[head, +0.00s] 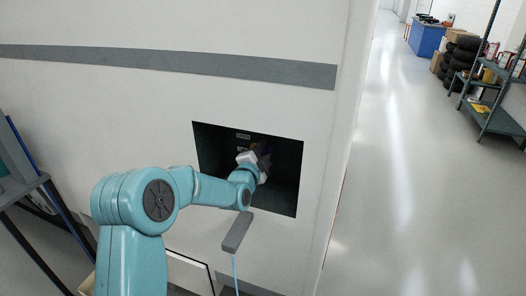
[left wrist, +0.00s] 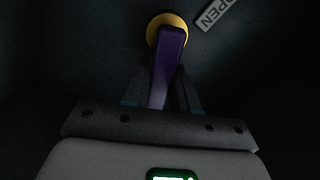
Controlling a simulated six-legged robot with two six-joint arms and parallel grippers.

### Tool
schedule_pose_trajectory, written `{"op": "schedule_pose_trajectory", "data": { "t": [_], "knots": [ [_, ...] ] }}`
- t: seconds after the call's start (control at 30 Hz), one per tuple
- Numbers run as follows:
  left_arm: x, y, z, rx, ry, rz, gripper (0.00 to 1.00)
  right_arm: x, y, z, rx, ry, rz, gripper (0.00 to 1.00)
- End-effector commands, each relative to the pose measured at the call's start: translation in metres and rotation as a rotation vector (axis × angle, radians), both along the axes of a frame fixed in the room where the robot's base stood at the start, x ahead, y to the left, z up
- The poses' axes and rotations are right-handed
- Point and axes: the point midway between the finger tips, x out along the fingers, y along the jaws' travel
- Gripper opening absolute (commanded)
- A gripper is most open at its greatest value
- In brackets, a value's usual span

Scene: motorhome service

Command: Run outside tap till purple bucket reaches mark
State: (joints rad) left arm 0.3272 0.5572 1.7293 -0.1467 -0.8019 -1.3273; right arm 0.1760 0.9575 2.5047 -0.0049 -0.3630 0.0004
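A purple lever (left wrist: 168,60) on a round yellow hub (left wrist: 158,24) shows in the left wrist view, next to an OPEN label (left wrist: 217,12). My left gripper (left wrist: 160,88) has a finger on each side of the lever and appears shut on it. In the head view my left gripper (head: 262,166) is inside a dark recess (head: 285,190) in the white vehicle wall, under the OPEN label (head: 243,136). A grey spout (head: 237,232) sticks out below the recess, with a thin blue stream (head: 235,268) under it. No purple bucket shows. My right gripper is out of view.
A white panel with a dark edge (head: 190,272) is at the lower wall. A dark-framed table (head: 28,185) stands at the left edge. A shelf rack (head: 490,118) and tyres (head: 460,58) stand at the right. The floor (head: 420,190) between wall and rack is clear.

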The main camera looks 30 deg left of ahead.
Motion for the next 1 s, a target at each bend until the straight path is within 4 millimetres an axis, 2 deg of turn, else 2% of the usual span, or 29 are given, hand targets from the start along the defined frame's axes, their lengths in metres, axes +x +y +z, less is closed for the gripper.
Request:
{"op": "schedule_pose_trajectory", "data": {
  "t": [0.17,0.23,0.5,0.63,0.8,1.0],
  "knots": [
    [0.0,0.0,-0.001,0.002,0.0,0.0,0.0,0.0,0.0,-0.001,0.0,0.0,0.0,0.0],
    [0.0,0.0,-0.004,0.017,0.003,0.0,0.0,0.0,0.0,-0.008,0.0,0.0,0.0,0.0],
    [0.001,-0.003,-0.018,0.253,0.056,0.001,0.0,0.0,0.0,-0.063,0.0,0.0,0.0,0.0],
    [0.001,-0.004,-0.02,0.385,0.088,0.001,0.0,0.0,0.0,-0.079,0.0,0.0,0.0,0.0],
    [0.001,-0.004,-0.019,0.472,0.112,0.001,0.0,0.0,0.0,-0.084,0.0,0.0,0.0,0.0],
    [0.001,-0.004,-0.018,0.479,0.116,0.0,0.0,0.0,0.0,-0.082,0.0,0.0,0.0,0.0]
  ]
}}
